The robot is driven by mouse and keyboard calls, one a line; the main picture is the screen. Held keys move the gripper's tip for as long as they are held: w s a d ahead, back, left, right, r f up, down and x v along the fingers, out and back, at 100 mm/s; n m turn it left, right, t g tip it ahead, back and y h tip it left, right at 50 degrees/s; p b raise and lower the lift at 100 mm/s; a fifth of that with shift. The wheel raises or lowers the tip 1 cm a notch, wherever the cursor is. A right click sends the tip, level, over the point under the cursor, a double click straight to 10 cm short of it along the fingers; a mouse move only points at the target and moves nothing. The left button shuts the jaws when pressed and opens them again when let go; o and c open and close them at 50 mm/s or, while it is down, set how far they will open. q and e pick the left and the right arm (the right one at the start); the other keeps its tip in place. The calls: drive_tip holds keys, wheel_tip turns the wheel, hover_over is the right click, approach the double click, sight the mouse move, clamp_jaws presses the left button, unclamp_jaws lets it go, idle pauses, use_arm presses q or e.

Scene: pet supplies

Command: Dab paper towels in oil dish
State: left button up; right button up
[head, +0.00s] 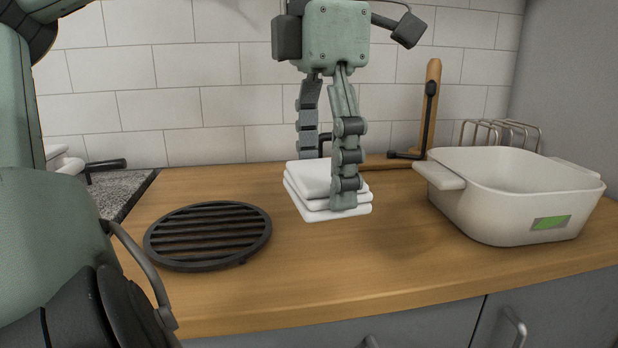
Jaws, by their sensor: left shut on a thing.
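A folded stack of white paper towels (306,192) lies on the wooden counter near the middle. My left gripper (325,180) comes down from above and is shut on the paper towels. One finger is at the front right of the stack, the other behind it with its tip hidden. The stack appears to rest on the counter. A cream dish (490,210) with side handles and a small green panel stands to the right, apart from the gripper. Its floor is hidden, and I see no oil in it. My right gripper is not in view.
A round black slatted trivet (208,236) lies left of the towels. A wooden upright holder (431,105) and a wire rack (500,134) stand at the back right. A tiled wall (220,100) closes the back. The front middle of the counter (350,275) is clear.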

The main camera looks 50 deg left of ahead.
use_arm(q)
drive_tip(key=w+a+f+n+p, duration=0.3)
drive_tip(key=w+a+n, duration=0.5)
drive_tip(key=w+a, duration=1.25)
drive_tip(key=shift+s+f, duration=0.1)
drive_tip(key=shift+f, duration=2.95)
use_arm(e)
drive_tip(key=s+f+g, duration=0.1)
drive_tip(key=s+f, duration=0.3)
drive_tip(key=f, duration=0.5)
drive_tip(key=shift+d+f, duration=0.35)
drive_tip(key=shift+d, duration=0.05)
use_arm(q)
drive_tip(key=shift+f, duration=0.65)
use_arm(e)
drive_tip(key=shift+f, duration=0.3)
use_arm(q)
drive_tip(key=shift+r, duration=1.25)
wheel_tip(320, 180, up, 5)
drive_tip(key=shift+f, duration=0.2)
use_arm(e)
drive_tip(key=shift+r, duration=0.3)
